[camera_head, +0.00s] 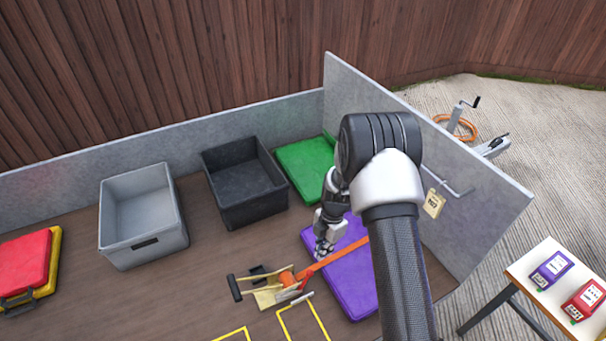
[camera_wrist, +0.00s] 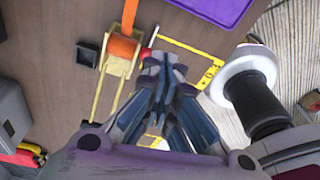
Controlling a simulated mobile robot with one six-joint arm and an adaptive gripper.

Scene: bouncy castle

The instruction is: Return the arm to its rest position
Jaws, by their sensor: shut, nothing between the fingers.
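My arm reaches from the bottom of the head view over the brown bed, bent at the elbow. My gripper (camera_head: 324,250) hangs pointing down above the purple pad (camera_head: 352,288). In the wrist view my gripper (camera_wrist: 165,62) has its fingers together with nothing held. A ratchet buckle (camera_head: 268,292) with an orange strap (camera_head: 330,259) lies left of the gripper in the head view. The buckle (camera_wrist: 113,72) and strap (camera_wrist: 129,17) also show in the wrist view, apart from the fingers. My forearm hides part of the purple pad and the side panel.
A grey bin (camera_head: 122,247), a black bin (camera_head: 241,212) and a green pad (camera_head: 303,165) stand along the back panel. A red case (camera_head: 24,262) is at far left. The side panel (camera_head: 480,205) carries a hanging tag (camera_head: 434,203). A small table (camera_head: 535,267) stands right.

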